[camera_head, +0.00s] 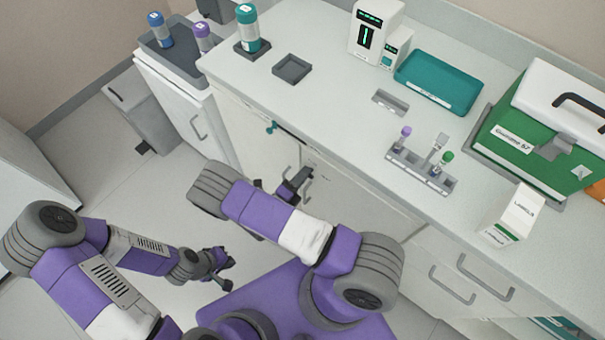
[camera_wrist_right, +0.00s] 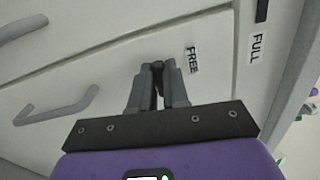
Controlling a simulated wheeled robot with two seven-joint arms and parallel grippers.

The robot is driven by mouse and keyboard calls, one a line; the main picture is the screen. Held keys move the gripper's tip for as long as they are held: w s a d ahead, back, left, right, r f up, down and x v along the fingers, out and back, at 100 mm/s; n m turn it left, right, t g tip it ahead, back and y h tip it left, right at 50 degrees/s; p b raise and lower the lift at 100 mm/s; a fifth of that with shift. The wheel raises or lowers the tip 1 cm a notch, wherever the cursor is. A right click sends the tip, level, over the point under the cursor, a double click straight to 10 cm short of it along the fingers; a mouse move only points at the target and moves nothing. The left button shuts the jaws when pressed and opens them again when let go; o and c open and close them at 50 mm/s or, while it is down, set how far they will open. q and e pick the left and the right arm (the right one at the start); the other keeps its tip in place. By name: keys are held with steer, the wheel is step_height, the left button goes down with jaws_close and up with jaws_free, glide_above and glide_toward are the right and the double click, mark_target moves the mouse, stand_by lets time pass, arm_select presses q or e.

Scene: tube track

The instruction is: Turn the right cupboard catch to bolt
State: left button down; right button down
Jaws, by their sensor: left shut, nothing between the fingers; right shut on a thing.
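The right cupboard catch (camera_wrist_right: 157,66) is a small dark knob on the pale cupboard front in the right wrist view. My right gripper (camera_wrist_right: 158,82) is shut on it, and the fingers hide most of it. A "FREE" label (camera_wrist_right: 193,60) is just right of the fingertips. No bolt label shows. In the head view, my right gripper (camera_head: 303,176) is at the cupboard front below the counter edge, and the catch cannot be made out. My left gripper (camera_head: 224,270) is shut and empty, low over the floor, well away from the cupboard.
A teal knob (camera_head: 271,128) is on the cupboard front further left. The right wrist view shows a "FULL" label (camera_wrist_right: 256,48) and a bar handle (camera_wrist_right: 58,110). The counter (camera_head: 330,115) above holds a tube rack (camera_head: 422,172), a teal tray (camera_head: 438,82) and a green case (camera_head: 525,140).

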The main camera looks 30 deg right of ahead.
steer(key=shift+n, duration=0.6)
steer(key=c, duration=1.1)
jaws_free()
steer(key=v, duration=0.7)
steer(key=shift+s+a, duration=0.15)
steer(key=shift+a, duration=0.1)
